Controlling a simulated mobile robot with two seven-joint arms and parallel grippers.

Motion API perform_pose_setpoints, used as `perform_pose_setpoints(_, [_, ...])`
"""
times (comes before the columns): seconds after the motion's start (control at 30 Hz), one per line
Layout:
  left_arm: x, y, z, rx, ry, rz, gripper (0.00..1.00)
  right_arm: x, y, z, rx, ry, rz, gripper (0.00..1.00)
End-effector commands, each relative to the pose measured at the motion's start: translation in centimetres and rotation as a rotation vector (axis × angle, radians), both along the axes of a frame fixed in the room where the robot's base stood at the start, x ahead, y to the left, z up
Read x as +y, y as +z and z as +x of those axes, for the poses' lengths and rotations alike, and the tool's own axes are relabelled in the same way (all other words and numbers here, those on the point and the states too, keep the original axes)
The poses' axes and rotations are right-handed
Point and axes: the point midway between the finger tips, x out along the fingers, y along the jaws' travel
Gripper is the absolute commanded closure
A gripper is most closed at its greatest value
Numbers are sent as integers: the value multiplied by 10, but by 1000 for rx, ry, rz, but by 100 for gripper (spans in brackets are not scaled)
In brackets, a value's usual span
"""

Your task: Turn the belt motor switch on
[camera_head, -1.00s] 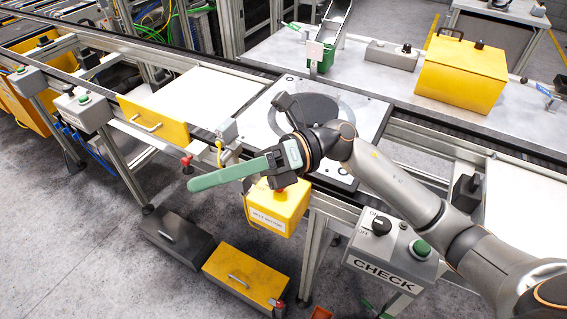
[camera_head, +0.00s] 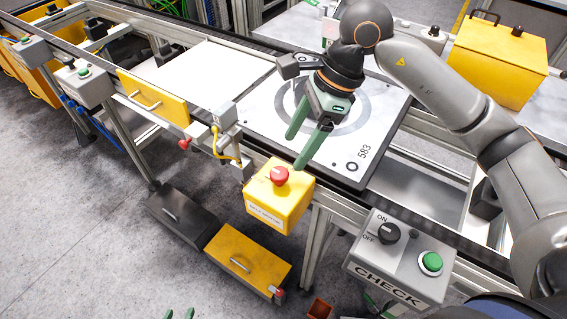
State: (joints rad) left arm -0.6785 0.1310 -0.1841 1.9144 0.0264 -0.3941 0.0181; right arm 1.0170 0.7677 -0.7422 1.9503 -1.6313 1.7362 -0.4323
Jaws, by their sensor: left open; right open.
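A yellow box (camera_head: 278,200) with a red mushroom button (camera_head: 279,176) on top hangs at the conveyor's front edge; the small print on its front label is hard to read. To its right, a grey CHECK box (camera_head: 400,262) carries a black rotary knob (camera_head: 389,233) marked ON and OFF and a green button (camera_head: 430,262). I cannot tell the knob's setting for sure. My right gripper (camera_head: 294,152) is open and empty, its green fingers pointing down just above and behind the red button, apart from it. Only the green fingertips of my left gripper (camera_head: 178,314) show at the bottom edge, open.
A pallet plate (camera_head: 362,135) marked 583 lies on the conveyor behind my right gripper. A sensor bracket with a yellow cable (camera_head: 222,148) stands left of the yellow box. A yellow drawer box (camera_head: 250,258) and a dark one (camera_head: 183,222) are below. The grey floor at lower left is clear.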

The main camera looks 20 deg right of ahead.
Motion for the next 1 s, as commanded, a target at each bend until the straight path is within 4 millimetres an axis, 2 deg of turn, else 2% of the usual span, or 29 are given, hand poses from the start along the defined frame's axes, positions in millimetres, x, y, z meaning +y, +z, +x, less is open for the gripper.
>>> perform_pose_setpoints(0.2, [0,4,0,0,0,0,50,17,-39,1,3,2,1,24])
perform_pose_setpoints(0.33, [0,6,0,0,0,0,50,23,-54,2,3,1,2,24])
perform_pose_setpoints(0.5, [0,6,0,0,0,0,50,27,-64,3,1,0,2,24])
perform_pose_setpoints(0.77, [0,6,0,1,0,0,50,27,-65,3,0,0,2,24])
perform_pose_setpoints(1.0, [0,6,0,1,0,0,50,27,-64,3,0,0,2,50])
